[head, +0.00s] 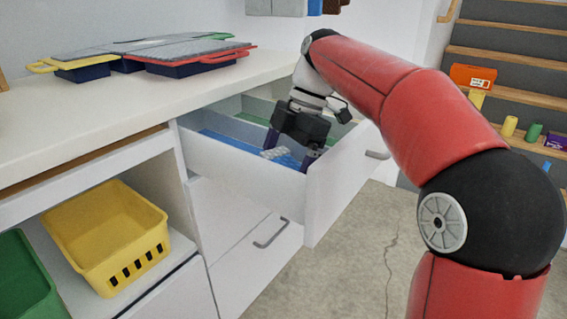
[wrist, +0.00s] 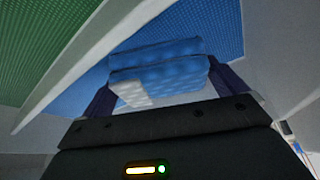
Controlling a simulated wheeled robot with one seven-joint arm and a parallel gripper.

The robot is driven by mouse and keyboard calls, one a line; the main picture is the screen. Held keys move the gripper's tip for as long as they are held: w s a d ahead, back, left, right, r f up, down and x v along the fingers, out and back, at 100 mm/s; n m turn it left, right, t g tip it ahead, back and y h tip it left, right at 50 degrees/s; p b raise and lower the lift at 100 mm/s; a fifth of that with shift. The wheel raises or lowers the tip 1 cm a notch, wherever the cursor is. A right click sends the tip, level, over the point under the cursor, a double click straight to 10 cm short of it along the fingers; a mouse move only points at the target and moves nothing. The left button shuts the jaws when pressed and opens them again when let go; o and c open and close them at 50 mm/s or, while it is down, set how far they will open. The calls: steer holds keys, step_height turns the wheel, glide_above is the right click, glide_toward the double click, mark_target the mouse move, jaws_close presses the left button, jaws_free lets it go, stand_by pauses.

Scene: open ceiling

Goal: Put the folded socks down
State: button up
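The folded socks (wrist: 165,72), a blue bundle with a white part, lie between the two purple fingers of my gripper (wrist: 163,88) in the wrist view. Both fingers appear to touch the bundle's sides. In the head view my gripper (head: 289,150) reaches down into an open drawer (head: 335,190). A pale part of the socks (head: 274,153) shows between the fingers, over the blue-lined compartment (head: 228,142). I cannot tell whether the socks touch the drawer floor.
A divider (wrist: 95,62) separates the blue lining from a green-lined compartment (wrist: 45,40). The countertop (head: 95,105) holds flat trays (head: 180,62). A yellow basket (head: 105,235) and a green bin (head: 25,285) stand on the shelf below. Stairs with small items rise at right.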

steer(key=shift+r, duration=0.1)
steer(key=p+v, duration=0.4)
steer(key=v, duration=0.8)
